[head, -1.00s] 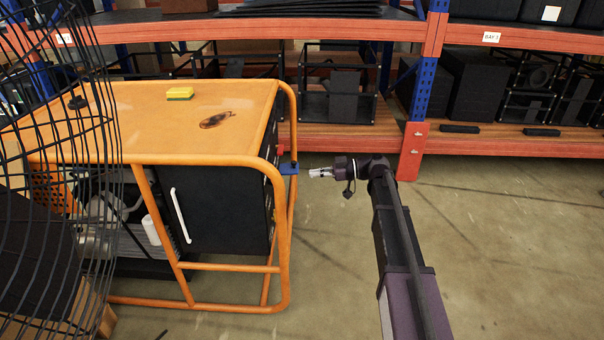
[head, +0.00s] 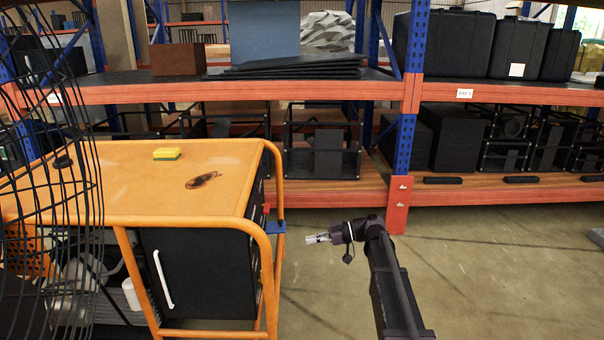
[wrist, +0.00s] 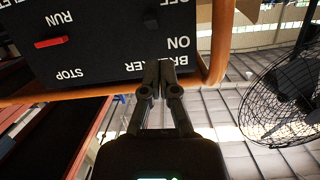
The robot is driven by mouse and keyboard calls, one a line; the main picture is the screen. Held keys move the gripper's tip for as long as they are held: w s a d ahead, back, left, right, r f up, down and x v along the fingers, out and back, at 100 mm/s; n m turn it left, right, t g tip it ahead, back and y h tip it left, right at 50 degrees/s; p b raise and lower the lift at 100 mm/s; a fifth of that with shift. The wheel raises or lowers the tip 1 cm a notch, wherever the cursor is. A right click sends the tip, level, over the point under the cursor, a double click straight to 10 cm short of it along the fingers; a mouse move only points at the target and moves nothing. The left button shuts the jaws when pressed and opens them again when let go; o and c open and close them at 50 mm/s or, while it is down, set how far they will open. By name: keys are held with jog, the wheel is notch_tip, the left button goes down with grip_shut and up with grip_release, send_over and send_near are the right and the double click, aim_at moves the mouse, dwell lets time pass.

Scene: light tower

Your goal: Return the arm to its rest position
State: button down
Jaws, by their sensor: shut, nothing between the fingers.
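My gripper (head: 318,238) is at the end of my arm, right of the orange-framed generator (head: 120,160) in the head view. It points left, toward the frame's right side, and is apart from it. In the wrist view my gripper (wrist: 158,72) is shut and empty, with its fingertips together. Beyond the fingertips is the generator's black control panel (wrist: 110,35), seen upside down, with RUN, STOP, ON and BREAKER labels and a red lever (wrist: 52,42).
A wire-caged fan (head: 60,180) stands at the left, close to me. A yellow sponge (head: 167,154) and a dark oval mark (head: 203,180) are on the generator's top. Orange and blue shelving (head: 400,190) runs along the back. The floor (head: 480,290) at the right is clear.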

jog(key=s+d+f+m+h+p, duration=0.2)
jog(key=s+d+f+m+h, duration=0.15)
jog(key=s+m+h, duration=0.35)
jog(key=s+d+f+m+h+p, duration=0.25)
jog(key=s+d+m, duration=0.2)
jog(key=s, duration=0.45)
jog(key=s+d+f+m+h+p, duration=0.2)
jog(key=s+d+m+h, duration=0.35)
jog(key=s, duration=0.25)
notch_tip(320, 180, up, 38)
jog(key=p, duration=3.7)
jog(key=shift+w+a+p, duration=0.3)
jog(key=shift+a, duration=0.15)
jog(key=shift+f, duration=0.1)
